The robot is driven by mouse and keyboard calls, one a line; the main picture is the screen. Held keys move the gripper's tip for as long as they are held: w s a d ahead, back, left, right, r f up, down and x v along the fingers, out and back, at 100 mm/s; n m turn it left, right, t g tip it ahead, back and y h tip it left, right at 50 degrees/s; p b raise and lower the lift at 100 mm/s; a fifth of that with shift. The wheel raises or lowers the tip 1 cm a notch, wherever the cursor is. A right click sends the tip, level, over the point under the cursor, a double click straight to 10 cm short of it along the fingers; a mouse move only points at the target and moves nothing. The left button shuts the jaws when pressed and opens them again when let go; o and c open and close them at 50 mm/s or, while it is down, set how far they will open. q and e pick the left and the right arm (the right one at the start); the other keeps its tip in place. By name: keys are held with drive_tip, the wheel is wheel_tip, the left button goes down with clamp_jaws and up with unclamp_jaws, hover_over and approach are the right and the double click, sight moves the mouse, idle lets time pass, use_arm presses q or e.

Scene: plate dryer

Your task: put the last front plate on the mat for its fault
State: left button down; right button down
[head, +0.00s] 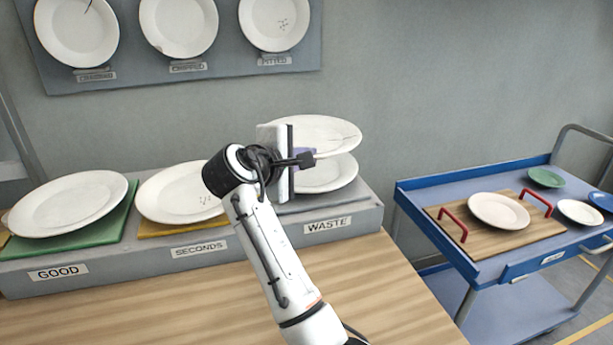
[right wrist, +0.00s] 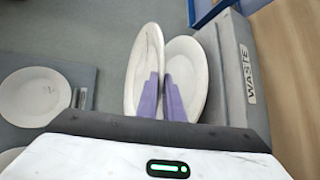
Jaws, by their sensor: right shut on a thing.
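My right gripper (head: 304,158) is shut on a white plate (head: 322,131) by its rim. The held plate is above the grey WASTE mat (head: 300,204), where another white plate (head: 334,177) lies. In the right wrist view the held plate (right wrist: 143,68) shows a thin dark line, and the plate on the mat (right wrist: 188,72) is close beside it. A plate (head: 70,203) lies on the green GOOD mat (head: 128,222). A plate with small dark specks (head: 180,192) lies on the yellow SECONDS mat (head: 170,229), partly behind my arm. My left gripper is out of view.
A wall board (head: 130,55) shows labelled sample plates. At right a blue cart (head: 400,196) carries a wooden tray with red handles (head: 520,238) and one white plate (head: 499,211). More dishes stand on the cart's right side. The wooden table front (head: 150,300) is clear.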

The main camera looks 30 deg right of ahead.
sight(306, 189)
drive_tip(key=shift+f, duration=2.7)
drive_tip(key=c, duration=2.3)
unclamp_jaws()
drive_tip(key=shift+f, duration=0.15)
drive_tip(key=shift+o, duration=0.6)
drive_tip(key=v, duration=0.7)
drive_tip(key=shift+s+a+b, duration=0.15)
drive_tip(key=shift+a+b, duration=0.1)
drive_tip(key=shift+b, duration=0.05)
